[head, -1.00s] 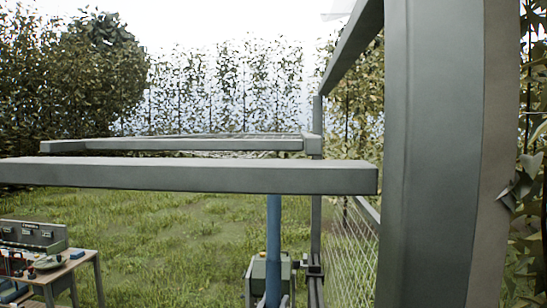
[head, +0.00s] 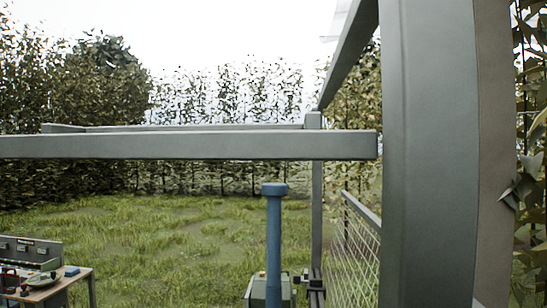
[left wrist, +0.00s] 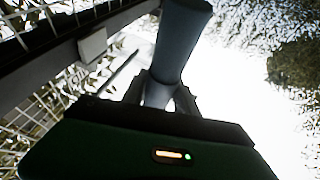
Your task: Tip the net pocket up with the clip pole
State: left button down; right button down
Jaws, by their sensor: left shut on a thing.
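The blue pole (head: 274,240) stands upright low in the middle of the head view, with a wider cap on top. It fills the upper middle of the left wrist view (left wrist: 181,40). My left gripper (left wrist: 163,100) is shut on the pole; its fingers are partly hidden by the dark green housing. A net (head: 350,262) under a sloping grey rail hangs right of the pole, apart from its cap. I cannot tell whether this is the pocket. Netting also shows at the left of the left wrist view (left wrist: 22,22). My right gripper is not in view.
A grey beam (head: 200,146) crosses the head view, and a thick grey post (head: 430,150) blocks the right side. A black clamp (head: 310,283) sits beside the pole. A bench (head: 78,275) with several items stands lower left. Grass behind is open.

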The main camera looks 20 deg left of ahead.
pick_arm(q)
jog(key=shift+s+a+f+b, duration=0.15)
jog(key=shift+a+b, duration=0.2)
jog(key=shift+a, duration=0.25)
jog(key=s+a+f+b, duration=0.1)
jog(key=a+b, duration=0.1)
jog(key=a, duration=0.3)
jog(key=s+a+f+b, duration=0.1)
jog(key=a+b, duration=0.1)
jog(key=a, duration=0.3)
jog(key=shift+s+a+f, duration=0.3)
jog(key=shift+s, duration=0.05)
